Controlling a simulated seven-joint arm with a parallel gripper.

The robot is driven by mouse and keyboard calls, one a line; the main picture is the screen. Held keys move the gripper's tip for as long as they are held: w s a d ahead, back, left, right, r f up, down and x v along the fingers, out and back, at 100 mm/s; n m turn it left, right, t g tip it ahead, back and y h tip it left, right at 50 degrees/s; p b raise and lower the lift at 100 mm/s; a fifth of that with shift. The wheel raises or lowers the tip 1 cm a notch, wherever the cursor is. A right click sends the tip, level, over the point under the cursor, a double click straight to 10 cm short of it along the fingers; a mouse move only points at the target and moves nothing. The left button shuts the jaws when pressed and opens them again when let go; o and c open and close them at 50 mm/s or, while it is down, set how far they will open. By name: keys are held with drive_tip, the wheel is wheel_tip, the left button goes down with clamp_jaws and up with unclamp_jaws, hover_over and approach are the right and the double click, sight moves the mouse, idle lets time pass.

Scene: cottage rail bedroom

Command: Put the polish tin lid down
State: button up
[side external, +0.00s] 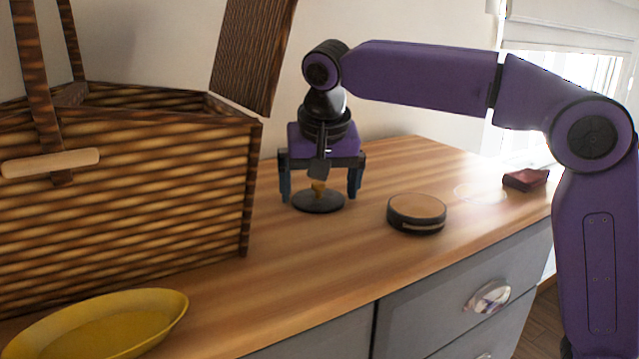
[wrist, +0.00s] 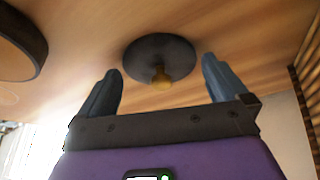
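The polish tin lid (side external: 318,203) is a dark round disc with a small brass-coloured knob on top. It lies flat on the wooden top, knob up. In the wrist view the lid (wrist: 150,52) shows ahead of and between my fingers. My gripper (side external: 321,192) is over the lid with its fingers wide apart on either side, pointing down. In the wrist view my gripper (wrist: 163,82) is open, with a clear gap between each finger and the knob. The polish tin (side external: 417,214), dark and round with a tan top, stands to the right of the lid; part of it shows in the wrist view (wrist: 20,45).
A large woven basket (side external: 120,200) with a raised flap stands left of my gripper. A yellow oval dish (side external: 110,325) is at the front left. A small dark red block (side external: 525,179) lies at the far right. The wooden top (side external: 320,260) in front is clear.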

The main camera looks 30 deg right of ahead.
drive_tip(key=v, duration=0.8)
drive_tip(key=shift+w+f, duration=0.1)
idle(0.4)
drive_tip(key=s+f+n+g+y, duration=0.1)
drive_tip(key=s+n+g+y, duration=0.2)
drive_tip(key=s+n+y, duration=1.35)
drive_tip(key=s+d+f+h, duration=0.6)
drive_tip(key=d+f, duration=0.4)
drive_tip(key=f, duration=0.2)
drive_tip(key=s+d+f+g+h, duration=0.1)
drive_tip(key=s+d+f+h, duration=0.5)
drive_tip(key=d+f, duration=0.5)
drive_tip(key=shift+s+d+f+n+h, duration=0.2)
drive_tip(key=shift+f+n+h, duration=0.15)
drive_tip(key=shift+f+h, duration=0.6)
